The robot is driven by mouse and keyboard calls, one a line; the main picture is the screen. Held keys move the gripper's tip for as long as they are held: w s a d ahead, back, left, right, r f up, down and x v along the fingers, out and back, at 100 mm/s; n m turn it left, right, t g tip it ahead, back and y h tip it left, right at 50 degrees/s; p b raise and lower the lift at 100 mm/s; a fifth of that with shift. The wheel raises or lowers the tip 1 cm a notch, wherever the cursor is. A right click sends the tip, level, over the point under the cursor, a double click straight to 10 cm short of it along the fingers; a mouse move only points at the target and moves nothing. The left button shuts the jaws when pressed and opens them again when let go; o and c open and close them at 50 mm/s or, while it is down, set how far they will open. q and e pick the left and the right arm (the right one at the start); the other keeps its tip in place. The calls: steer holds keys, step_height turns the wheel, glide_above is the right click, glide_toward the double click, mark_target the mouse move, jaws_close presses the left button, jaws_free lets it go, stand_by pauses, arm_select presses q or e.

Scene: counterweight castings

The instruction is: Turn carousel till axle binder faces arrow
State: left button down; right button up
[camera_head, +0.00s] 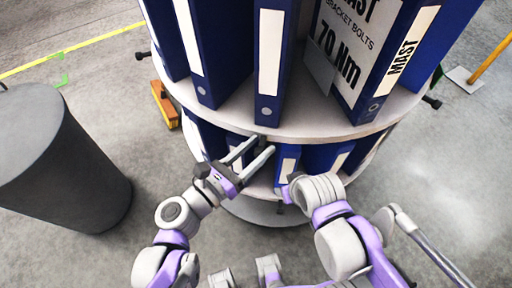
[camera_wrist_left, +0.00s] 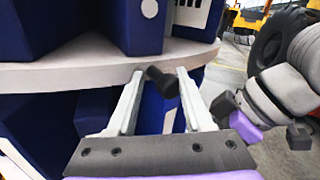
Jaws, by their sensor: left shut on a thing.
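The carousel (camera_head: 300,122) is a round two-tier rack of blue binders. A large binder reading "MAST" (camera_head: 372,45) faces out at the upper right, with "BRACKET BOLTS" and "70 Nm" on its cover. Plain white-labelled binders (camera_head: 268,55) stand left of it. I see no axle lettering and cannot make out an arrow. My left gripper (camera_head: 260,150) is at the front rim, its fingers shut around a black knob (camera_wrist_left: 163,82) under the upper shelf edge. My right gripper (camera_head: 287,194) is near the lower tier; its fingers are not clear.
A dark grey cylinder (camera_head: 60,160) stands on the left. An orange block (camera_head: 164,104) lies on the floor behind it. More black knobs stick out from the rim at left (camera_head: 142,56) and right (camera_head: 432,102). A yellow post (camera_head: 490,60) stands at the far right.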

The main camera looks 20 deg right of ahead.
arm_select(q)
steer(key=c, duration=0.7)
jaws_free()
steer(key=shift+d, duration=0.1)
steer(key=shift+o, duration=0.2)
steer(key=v, duration=1.1)
steer(key=shift+p, duration=0.45)
steer(key=shift+d, duration=0.1)
